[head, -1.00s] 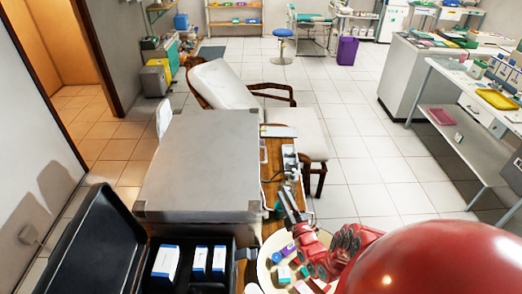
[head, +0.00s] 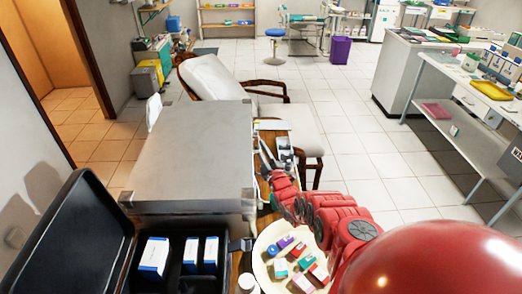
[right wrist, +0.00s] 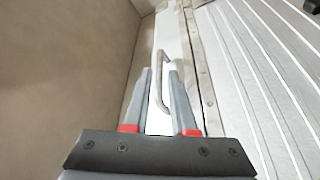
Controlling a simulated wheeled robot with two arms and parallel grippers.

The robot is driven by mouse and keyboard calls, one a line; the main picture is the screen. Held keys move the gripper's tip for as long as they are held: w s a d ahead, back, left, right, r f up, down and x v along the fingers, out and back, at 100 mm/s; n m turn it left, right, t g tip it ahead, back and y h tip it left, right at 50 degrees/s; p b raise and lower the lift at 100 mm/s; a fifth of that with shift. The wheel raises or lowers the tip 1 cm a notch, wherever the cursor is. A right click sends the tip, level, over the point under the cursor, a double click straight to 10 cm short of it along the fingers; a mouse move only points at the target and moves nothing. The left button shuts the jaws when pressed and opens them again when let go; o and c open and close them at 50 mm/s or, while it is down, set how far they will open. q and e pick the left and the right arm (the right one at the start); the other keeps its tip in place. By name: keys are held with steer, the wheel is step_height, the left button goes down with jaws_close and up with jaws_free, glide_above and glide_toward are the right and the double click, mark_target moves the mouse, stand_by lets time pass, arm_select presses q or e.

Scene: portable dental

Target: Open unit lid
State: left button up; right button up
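The unit is a large grey metal case (head: 190,150) with its flat top lid down. Its right side faces my right gripper (head: 263,152). In the right wrist view, a slim, pale curved handle (right wrist: 161,82) stands out along a light strip beside the unit's wall (right wrist: 75,70). My right gripper (right wrist: 160,72) is open, with its two grey fingers on either side of the handle's line. I cannot tell whether either finger touches the handle. My left gripper is out of view.
An open black case (head: 130,247) with white and blue boxes stands in front of the unit. A round cream tray (head: 262,250) with several small coloured boxes is below my right arm. A reclining chair (head: 215,78) stands behind. Open tiled floor lies to the right.

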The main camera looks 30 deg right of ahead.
steer(key=shift+w+r, duration=0.1)
steer(key=shift+w, duration=0.2)
jaws_close()
stand_by(1.4)
